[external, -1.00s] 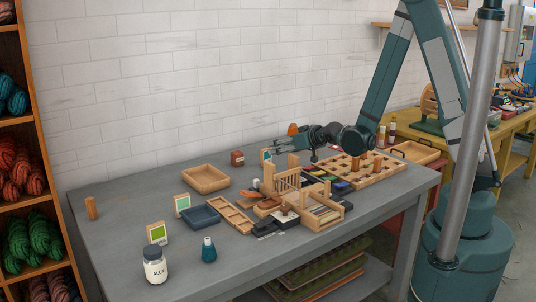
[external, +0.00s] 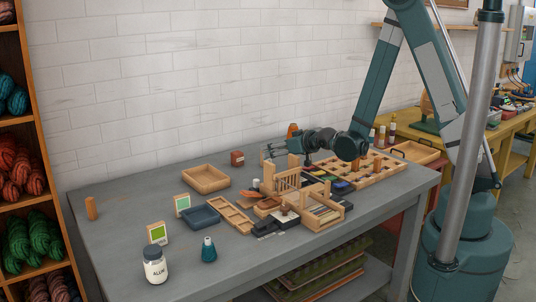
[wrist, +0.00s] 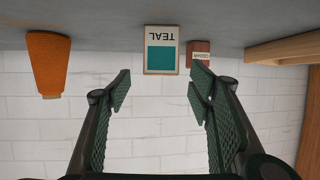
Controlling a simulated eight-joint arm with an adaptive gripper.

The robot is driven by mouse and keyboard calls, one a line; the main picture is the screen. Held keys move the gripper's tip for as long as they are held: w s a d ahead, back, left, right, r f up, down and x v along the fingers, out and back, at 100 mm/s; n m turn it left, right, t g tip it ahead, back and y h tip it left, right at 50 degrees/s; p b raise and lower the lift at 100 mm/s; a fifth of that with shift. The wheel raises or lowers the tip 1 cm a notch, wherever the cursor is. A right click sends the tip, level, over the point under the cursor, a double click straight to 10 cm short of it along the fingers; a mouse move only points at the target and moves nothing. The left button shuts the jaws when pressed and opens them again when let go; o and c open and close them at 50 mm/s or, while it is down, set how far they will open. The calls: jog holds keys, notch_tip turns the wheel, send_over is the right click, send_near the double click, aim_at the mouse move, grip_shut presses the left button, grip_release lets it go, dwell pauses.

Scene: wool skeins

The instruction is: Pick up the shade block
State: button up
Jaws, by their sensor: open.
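A wood-framed block (wrist: 148,50) with a teal patch and the word TEAL stands in the wrist view, where the scene appears upside down. It lies between the lines of my fingers, beyond their tips. My gripper (wrist: 160,82) is open and empty. In the external view my gripper (external: 266,150) reaches left, low over the back of the table, and the teal block is hard to make out behind it. Two similar framed blocks with green patches, a nearer one (external: 157,234) and a farther one (external: 182,204), stand at the table's left.
A red-brown box (wrist: 201,46) stands close beside the teal block; an orange cone (wrist: 48,62) is farther off. A wooden tray (external: 205,178) lies left of my gripper. A slatted wooden rack (external: 287,180) stands just below it.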

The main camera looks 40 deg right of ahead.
jog(key=shift+w, duration=0.15)
jog(key=x, duration=0.1)
jog(key=b+x, duration=0.1)
jog(key=x, duration=0.1)
jog(key=shift+a+f, duration=0.15)
jog(key=shift+f, duration=0.2)
jog(key=shift+x, duration=0.9)
jog(key=shift+r, duration=0.15)
jog(key=shift+c, duration=0.6)
jog(key=c, duration=0.9)
